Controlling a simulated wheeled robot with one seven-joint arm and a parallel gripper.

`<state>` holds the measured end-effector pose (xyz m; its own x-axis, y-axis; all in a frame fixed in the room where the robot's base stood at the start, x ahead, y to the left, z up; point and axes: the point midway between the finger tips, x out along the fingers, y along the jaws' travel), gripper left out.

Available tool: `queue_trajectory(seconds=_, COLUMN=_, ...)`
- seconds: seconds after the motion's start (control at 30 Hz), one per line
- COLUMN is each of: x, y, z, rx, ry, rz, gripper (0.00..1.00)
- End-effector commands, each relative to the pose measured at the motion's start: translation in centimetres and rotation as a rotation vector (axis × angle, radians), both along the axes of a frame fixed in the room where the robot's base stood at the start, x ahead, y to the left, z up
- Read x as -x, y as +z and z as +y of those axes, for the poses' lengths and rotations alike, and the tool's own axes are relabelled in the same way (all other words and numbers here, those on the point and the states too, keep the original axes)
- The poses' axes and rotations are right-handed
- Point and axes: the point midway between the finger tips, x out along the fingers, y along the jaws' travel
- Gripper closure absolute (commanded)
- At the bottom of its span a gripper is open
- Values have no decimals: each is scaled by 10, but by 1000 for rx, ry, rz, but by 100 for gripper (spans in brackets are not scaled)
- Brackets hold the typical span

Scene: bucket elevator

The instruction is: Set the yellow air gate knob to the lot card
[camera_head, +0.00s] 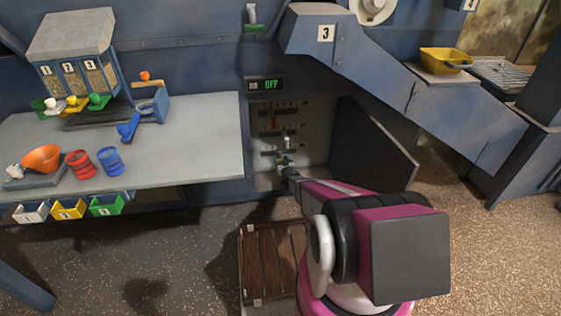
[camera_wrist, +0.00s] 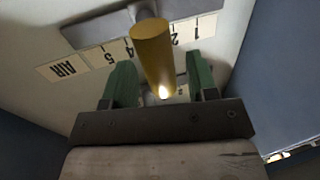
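The yellow air gate knob (camera_wrist: 155,58) is a round peg pointing toward the camera in the wrist view. It stands from a grey slot plate (camera_wrist: 92,27) above a printed "AIR" strip (camera_wrist: 68,69). The strip shows 5, 4, 2 and 1; the knob covers the mark between 4 and 2. My gripper (camera_wrist: 160,90) is open, one green finger on each side of the knob, with visible gaps. In the head view my gripper (camera_head: 284,164) is inside the open control cabinet, low on the panel (camera_head: 315,130). I cannot make out a lot card.
A display (camera_head: 266,85) above the cabinet reads "OFF". A red knob (camera_head: 274,122) and a white knob (camera_head: 287,143) sit higher on the panel. The cabinet door (camera_head: 372,145) stands open at right. A workbench (camera_head: 200,145) is at left; a wooden pallet (camera_head: 270,260) lies below.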

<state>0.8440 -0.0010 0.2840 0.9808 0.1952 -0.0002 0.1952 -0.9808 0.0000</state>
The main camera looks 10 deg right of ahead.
Motion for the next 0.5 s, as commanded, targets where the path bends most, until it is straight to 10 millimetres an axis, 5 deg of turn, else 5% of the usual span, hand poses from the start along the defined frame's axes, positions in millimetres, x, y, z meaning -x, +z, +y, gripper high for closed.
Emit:
queue_trajectory(seconds=0.03, x=0, y=0, z=0, rx=0, ry=0, rz=0, gripper=64)
queue_trajectory(seconds=0.13, x=0, y=0, z=0, rx=0, ry=0, rz=0, gripper=96)
queue_trajectory(seconds=0.17, x=0, y=0, z=0, rx=0, ry=0, rz=0, gripper=100)
queue_trajectory(seconds=0.33, x=0, y=0, z=-6, rx=0, ry=-1, rz=0, gripper=100)
queue_trajectory(seconds=0.5, x=-1, y=0, z=-34, rx=0, ry=-3, rz=-1, gripper=100)
